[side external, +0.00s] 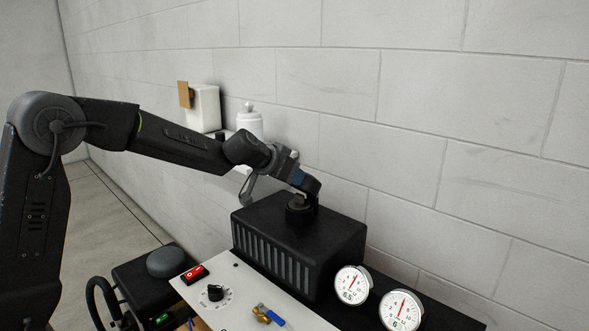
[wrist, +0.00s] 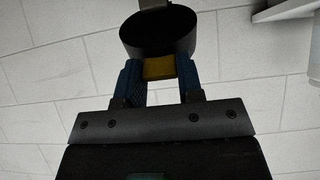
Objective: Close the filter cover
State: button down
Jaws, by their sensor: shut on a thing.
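A black box with a slatted front (side external: 300,240) stands against the wall in the side view. I cannot tell which part is the filter cover or whether it is open. My gripper (side external: 303,193) is tilted down at the box's top, at a small dark round knob (side external: 298,215). In the wrist view, my gripper (wrist: 160,72) has its blue fingers on both sides of a yellow piece (wrist: 159,68) at a dark round part (wrist: 158,34). The gripper is shut on this knob-like part. The fingers hide part of it.
A white panel (side external: 230,295) with a red switch (side external: 195,273), black dial (side external: 215,293) and blue-handled valve (side external: 270,315) lies in front. Two gauges (side external: 352,285) (side external: 401,311) stand at the right. A white bottle (side external: 249,124) and a pale box (side external: 204,108) stand behind my arm.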

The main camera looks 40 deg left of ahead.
jog(key=shift+s+f, duration=0.35)
jog(key=shift+f, duration=0.35)
jog(key=c, duration=0.8)
grip_release()
jog(key=shift+o, duration=0.2)
jog(key=shift+r, duration=0.1)
jog(key=shift+r, duration=0.1)
jog(key=v, duration=1.3)
jog(key=shift+s+r, duration=0.2)
jog(key=shift+s, duration=0.1)
